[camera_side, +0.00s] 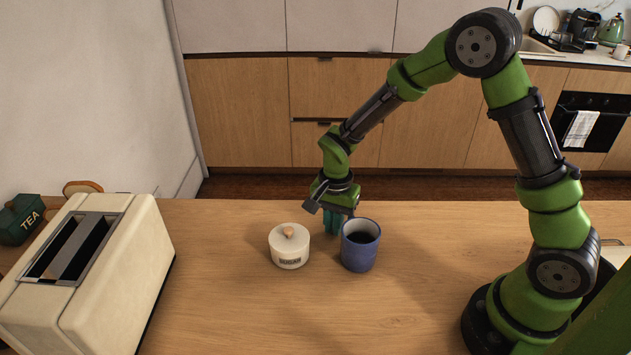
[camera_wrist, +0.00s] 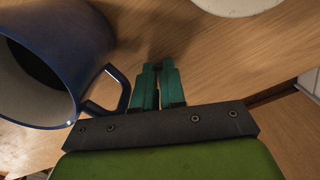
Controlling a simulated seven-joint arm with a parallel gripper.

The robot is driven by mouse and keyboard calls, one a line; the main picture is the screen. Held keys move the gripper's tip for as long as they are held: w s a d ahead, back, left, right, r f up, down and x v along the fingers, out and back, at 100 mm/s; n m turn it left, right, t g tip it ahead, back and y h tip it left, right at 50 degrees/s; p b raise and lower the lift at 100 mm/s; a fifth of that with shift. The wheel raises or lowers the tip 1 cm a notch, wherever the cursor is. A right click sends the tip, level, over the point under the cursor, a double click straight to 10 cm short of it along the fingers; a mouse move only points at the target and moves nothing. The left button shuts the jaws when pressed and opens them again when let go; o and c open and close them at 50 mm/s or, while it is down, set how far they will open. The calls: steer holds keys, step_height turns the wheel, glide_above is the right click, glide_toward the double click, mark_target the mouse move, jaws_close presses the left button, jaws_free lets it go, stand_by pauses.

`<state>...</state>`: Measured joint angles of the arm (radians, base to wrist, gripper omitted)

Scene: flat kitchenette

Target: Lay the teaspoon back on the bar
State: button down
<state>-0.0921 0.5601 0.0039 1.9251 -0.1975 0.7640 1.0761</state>
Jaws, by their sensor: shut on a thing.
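My gripper (camera_side: 332,222) is low over the far part of the wooden bar (camera_side: 260,315), between and just behind the sugar pot and the blue mug. In the wrist view its teal fingers (camera_wrist: 158,78) are close together, shut on a thin thing that hardly shows between them. No other teaspoon is in view, so the held thing fits the teaspoon; its bowl and handle are hidden. The fingers are beside the mug's handle, close to it. I cannot tell whether the held thing touches the bar.
The blue mug (camera_side: 360,255), with dark contents, stands upright close to my gripper. The lidded white sugar pot (camera_side: 289,252) stands left of it. A cream toaster (camera_side: 110,285) and a green tea tin (camera_side: 18,222) are at the left. The bar's front middle is clear.

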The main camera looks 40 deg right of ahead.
steer(key=c, duration=1.5)
jaws_free()
steer(key=shift+f, duration=0.1)
step_height(320, 180, up, 12)
steer(key=s+r+n+t, duration=0.2)
steer(key=s+r+n, duration=0.1)
steer(key=s+r, duration=0.1)
steer(key=s+r+n+t+y, duration=0.1)
steer(key=s+r+n+t, duration=0.1)
steer(key=s, duration=0.4)
steer(key=s+r+n+t+y, duration=0.1)
steer(key=s+r+n+t, duration=0.2)
steer(key=s+r, duration=0.3)
steer(key=shift+s+d+n, duration=0.1)
steer(key=shift+d+n, duration=0.15)
steer(key=shift+n, duration=0.55)
steer(key=shift+r, duration=0.1)
